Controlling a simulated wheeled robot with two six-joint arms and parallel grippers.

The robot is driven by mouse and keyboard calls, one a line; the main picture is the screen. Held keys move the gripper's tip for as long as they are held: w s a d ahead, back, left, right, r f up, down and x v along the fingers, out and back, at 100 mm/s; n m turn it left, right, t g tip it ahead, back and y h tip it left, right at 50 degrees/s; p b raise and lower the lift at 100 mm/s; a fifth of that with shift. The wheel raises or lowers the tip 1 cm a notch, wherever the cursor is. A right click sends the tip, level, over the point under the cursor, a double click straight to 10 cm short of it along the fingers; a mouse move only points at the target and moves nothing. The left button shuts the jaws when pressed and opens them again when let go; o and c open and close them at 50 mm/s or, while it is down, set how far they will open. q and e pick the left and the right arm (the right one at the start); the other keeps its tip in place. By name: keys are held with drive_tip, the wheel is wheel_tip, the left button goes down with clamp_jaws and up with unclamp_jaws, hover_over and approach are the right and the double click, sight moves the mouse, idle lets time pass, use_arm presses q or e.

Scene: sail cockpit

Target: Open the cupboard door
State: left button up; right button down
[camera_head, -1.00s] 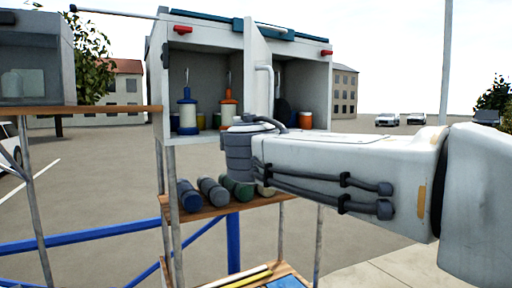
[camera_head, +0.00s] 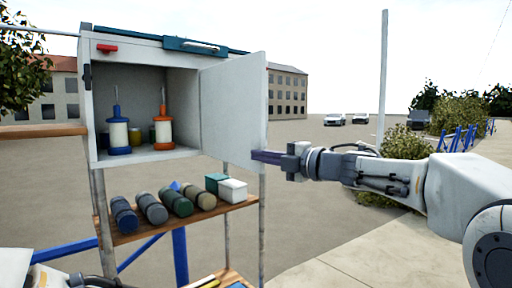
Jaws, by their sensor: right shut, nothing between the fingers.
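The grey-white cupboard (camera_head: 86,105) stands on a frame left of centre. Its door (camera_head: 232,110) stands open, swung out to the right, with its free edge nearer to me. The left compartment is exposed, and the door hides the right one. Inside stand a blue-and-white spool-like object (camera_head: 118,135) and an orange-and-white one (camera_head: 162,130). My right gripper (camera_head: 266,156) is shut and empty, its fingertips at the lower free edge of the door. I cannot tell whether they touch it. My left gripper is out of view; only part of that arm shows at bottom left.
Below the cupboard, a wooden shelf (camera_head: 130,236) bears several dark rolls (camera_head: 152,208), a green box (camera_head: 215,181) and a white box (camera_head: 233,190). Blue rails (camera_head: 179,256) run below it. A pole (camera_head: 383,80) stands farther back. The paving at right is open.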

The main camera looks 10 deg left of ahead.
drive_tip(key=w+d+p, duration=0.1)
drive_tip(key=w+d, duration=0.1)
drive_tip(key=w+d+p, duration=0.1)
drive_tip(key=w, duration=0.1)
drive_tip(key=shift+w+d, duration=0.2)
drive_tip(key=shift+d, duration=0.15)
drive_tip(key=shift+s+a, duration=0.1)
